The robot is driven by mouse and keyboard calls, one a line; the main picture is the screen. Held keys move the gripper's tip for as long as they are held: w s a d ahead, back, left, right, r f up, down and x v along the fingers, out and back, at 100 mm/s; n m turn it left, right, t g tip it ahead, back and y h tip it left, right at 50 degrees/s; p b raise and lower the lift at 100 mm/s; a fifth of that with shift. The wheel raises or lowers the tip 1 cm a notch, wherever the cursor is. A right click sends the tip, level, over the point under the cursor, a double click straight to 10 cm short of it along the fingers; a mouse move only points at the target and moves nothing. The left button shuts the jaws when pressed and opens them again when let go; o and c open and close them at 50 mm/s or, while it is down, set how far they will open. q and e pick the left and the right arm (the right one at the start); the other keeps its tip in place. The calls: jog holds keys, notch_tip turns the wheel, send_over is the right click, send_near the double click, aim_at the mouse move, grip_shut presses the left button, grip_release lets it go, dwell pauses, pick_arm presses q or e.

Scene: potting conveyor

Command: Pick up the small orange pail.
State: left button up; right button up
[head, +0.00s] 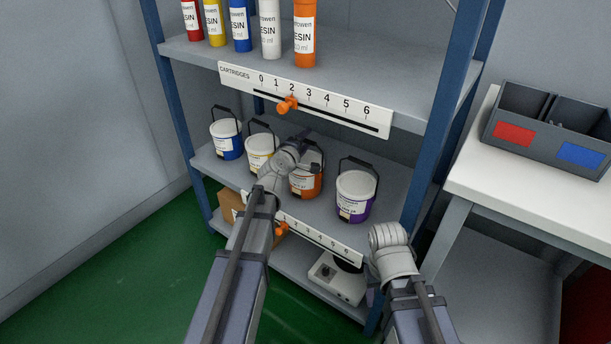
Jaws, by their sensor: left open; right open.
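The small orange pail (306,185) stands on the middle shelf, third from the left in a row of pails. Its body is orange with a white label, and my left wrist covers part of its upper left side. My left gripper (306,136) is open and dark, just above the pail's rim near its handle. I cannot tell whether it touches the handle. My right arm ends in a rounded wrist at the lower right of the shelf unit. The fingers of my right gripper are hidden behind it.
A blue pail (228,145) and a yellow pail (259,151) stand left of the orange one, a purple pail (354,199) right. The upper shelf (370,85) with resin cartridges overhangs them. A white table (475,180) with a grey bin (545,145) stands right.

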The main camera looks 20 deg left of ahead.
pick_arm(q)
grip_shut()
dwell(0.4)
dwell(1.0)
